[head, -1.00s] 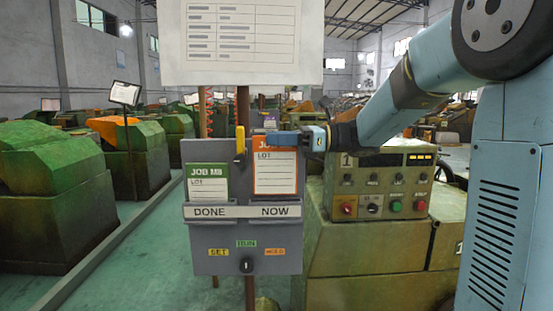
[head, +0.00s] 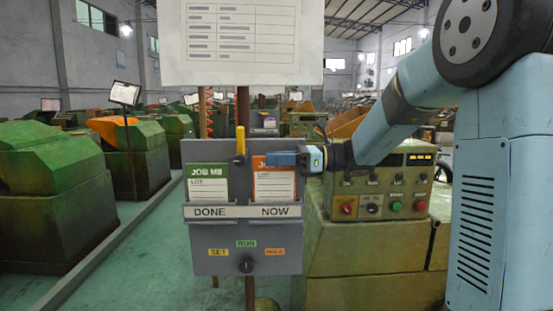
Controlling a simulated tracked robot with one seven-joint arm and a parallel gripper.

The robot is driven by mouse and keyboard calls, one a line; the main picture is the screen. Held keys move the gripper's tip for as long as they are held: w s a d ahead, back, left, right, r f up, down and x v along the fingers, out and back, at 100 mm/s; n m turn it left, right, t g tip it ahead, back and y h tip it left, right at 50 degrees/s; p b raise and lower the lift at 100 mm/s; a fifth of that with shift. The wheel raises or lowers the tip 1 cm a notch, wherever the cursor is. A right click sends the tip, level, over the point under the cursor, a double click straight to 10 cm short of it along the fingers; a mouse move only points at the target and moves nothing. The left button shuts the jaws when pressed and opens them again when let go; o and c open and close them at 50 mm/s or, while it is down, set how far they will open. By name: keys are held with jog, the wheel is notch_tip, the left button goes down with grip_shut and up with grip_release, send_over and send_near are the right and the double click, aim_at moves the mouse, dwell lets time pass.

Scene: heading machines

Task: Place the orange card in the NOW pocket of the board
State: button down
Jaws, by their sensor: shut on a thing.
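The orange card (head: 274,187) stands upright at the NOW pocket (head: 275,211) on the right of the grey board (head: 245,262). Its lower edge is hidden behind the pocket's front, and part of its orange header is covered by my gripper. My gripper (head: 274,159) reaches in from the right and is shut on the card's upper part. A green card (head: 207,184) marked JOB M8 stands in the DONE pocket (head: 211,211) on the left.
A yellow lever (head: 240,142) sticks up from the board's top, just left of my gripper. A white sheet (head: 240,45) hangs above the board. A green machine with a control panel (head: 383,190) stands close behind on the right.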

jog(key=shift+f, duration=0.5)
jog(key=c, duration=1.1)
grip_release()
jog(key=shift+r, duration=0.1)
